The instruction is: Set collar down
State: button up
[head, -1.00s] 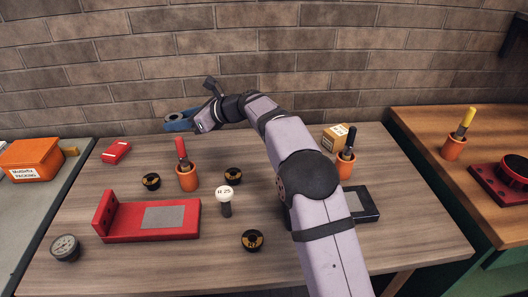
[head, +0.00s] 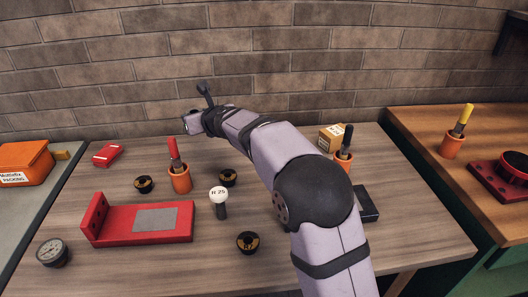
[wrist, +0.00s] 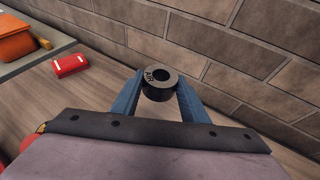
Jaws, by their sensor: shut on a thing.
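My gripper (wrist: 161,88) has blue fingers, shut on a dark grey collar (wrist: 158,94) lettered AIR in the wrist view. The collar is a thick ring with an open hole, held above the bench beside the brick wall. The bench carries a red stand (head: 95,215) with a grey pad (head: 156,219) and, partly behind my arm, a dark tray (head: 368,205).
Black rings lie at left (head: 144,184), centre (head: 228,178) and front (head: 248,242). A round-headed R 25 piece (head: 219,195), orange tool cups (head: 180,182), a gauge (head: 53,253), a red box (head: 108,155) and a carton (head: 331,138) stand around. The back left is fairly clear.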

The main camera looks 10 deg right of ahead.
jog(key=d+f+m+h, duration=0.3)
jog(key=d+m+h, duration=0.75)
jog(key=d, duration=0.85)
jog(key=shift+n+t+h, duration=0.3)
jog(key=shift+n+h, duration=0.05)
jog(key=shift+s+d+f+b, duration=0.1)
jog(key=shift+f+b, duration=0.45)
jog(key=shift+f, duration=1.85)
jog(key=shift+s+f+b, duration=0.1)
jog(key=shift+f+b, duration=0.45)
jog(key=shift+f, duration=1.8)
jog(key=shift+f+b, duration=0.2)
jog(key=shift+b, duration=0.1)
jog(key=o, duration=1.4)
jog(key=shift+o, duration=0.2)
jog(key=shift+r+p, duration=0.15)
jog(key=shift+p, duration=0.15)
jog(key=v, duration=1.2)
jog(key=shift+r+b, duration=0.1)
jog(key=shift+b, duration=0.25)
jog(key=shift+d, duration=0.1)
